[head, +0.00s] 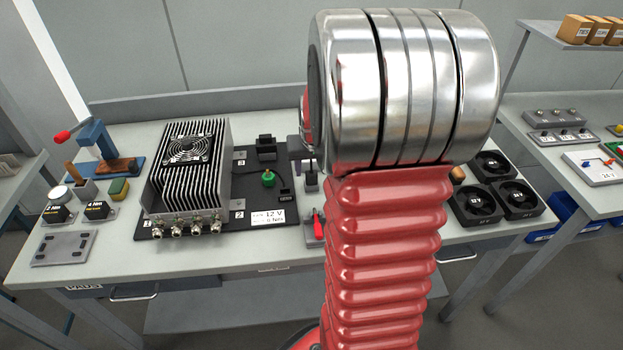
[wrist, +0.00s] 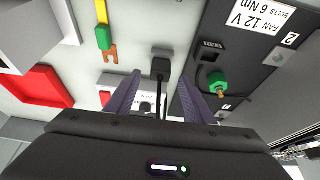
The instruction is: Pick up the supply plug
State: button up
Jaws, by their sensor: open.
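The supply plug, a small black block with a dark cable, shows in the wrist view (wrist: 161,66) near the picture's middle. It appears to be the black piece just right of the dark board in the head view (head: 311,182). My gripper (wrist: 159,79) is open, with its two purple-grey fingers on either side of the plug's line and the cable running down between them. The fingers do not grip the plug; I cannot tell how far above it they are. In the head view my arm hides most of the gripper.
The dark board (head: 240,190) carries a green knob (head: 268,179), close beside one finger in the wrist view (wrist: 217,82), and a small black socket (wrist: 210,51). A finned heat sink (head: 186,175) stands left. A red tray (wrist: 42,88) and a green-yellow tool (wrist: 103,36) lie nearby.

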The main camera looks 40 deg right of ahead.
aim_at(312, 173)
jog(key=shift+x, duration=1.9)
jog(key=shift+c, duration=0.5)
jog(key=c, duration=0.9)
